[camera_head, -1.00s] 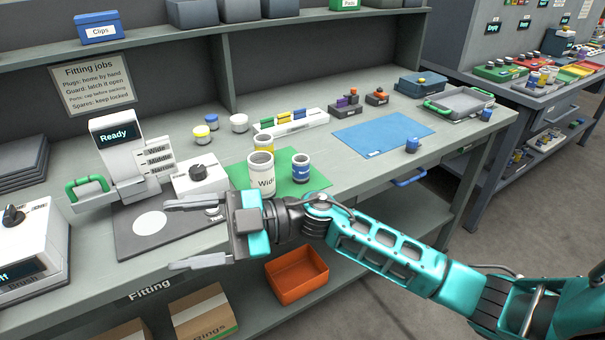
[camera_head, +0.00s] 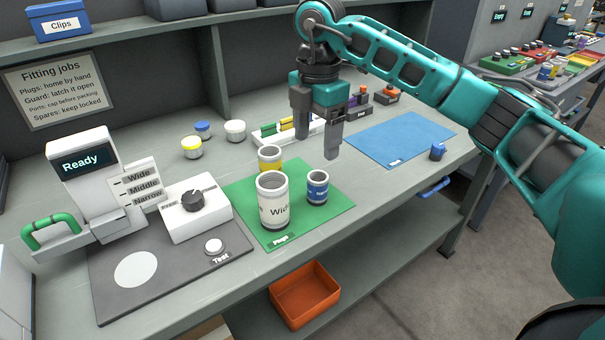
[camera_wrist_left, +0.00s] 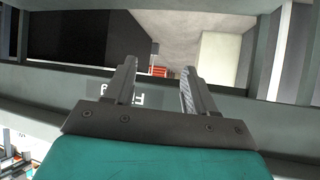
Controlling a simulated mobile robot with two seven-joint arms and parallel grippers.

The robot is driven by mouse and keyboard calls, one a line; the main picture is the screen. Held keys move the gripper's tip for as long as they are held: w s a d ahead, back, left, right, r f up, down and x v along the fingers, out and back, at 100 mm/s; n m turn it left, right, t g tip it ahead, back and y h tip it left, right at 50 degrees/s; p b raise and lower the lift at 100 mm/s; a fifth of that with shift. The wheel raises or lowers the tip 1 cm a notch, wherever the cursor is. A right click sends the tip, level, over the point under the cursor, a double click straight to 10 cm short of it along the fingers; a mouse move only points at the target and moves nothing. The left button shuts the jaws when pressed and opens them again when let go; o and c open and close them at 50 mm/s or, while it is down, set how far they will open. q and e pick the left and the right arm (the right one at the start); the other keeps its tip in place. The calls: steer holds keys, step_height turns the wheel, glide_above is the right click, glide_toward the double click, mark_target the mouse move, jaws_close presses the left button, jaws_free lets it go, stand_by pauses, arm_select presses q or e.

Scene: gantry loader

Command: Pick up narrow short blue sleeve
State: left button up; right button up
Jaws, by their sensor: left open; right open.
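A blue sleeve (camera_head: 317,188) with a white label band stands upright on the green mat (camera_head: 334,203); its label is too small to read. A wide white sleeve (camera_head: 273,201) marked "Wide" stands left of it, and a yellow one (camera_head: 270,158) stands behind. Another small blue piece (camera_head: 438,152) stands near the blue mat's right corner. My right gripper (camera_head: 316,150) is open and empty, pointing down above and behind the blue sleeve, apart from it. My left gripper (camera_wrist_left: 158,72) is open and empty in the left wrist view; it is not in the head view.
The test station (camera_head: 84,175) and its grey plate (camera_head: 110,290) stand at left. Yellow, blue and white caps (camera_head: 235,131) and a rack of coloured pieces (camera_head: 268,133) lie behind. The blue mat (camera_head: 395,137) is bare. An orange bin (camera_head: 305,295) sits on the lower shelf.

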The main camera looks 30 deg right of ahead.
mark_target(317, 187)
step_height(317, 187, down, 7)
steer(key=shift+s+d+f, duration=0.1)
steer(key=shift+d+f+b, duration=0.15)
steer(key=shift+f+b, duration=0.05)
steer(key=shift+f, duration=1.2)
steer(key=shift+d+f+b, duration=0.1)
steer(key=shift+f+b, duration=0.05)
steer(key=shift+f, duration=1.25)
steer(key=shift+r, duration=0.1)
steer(key=c, duration=1.3)
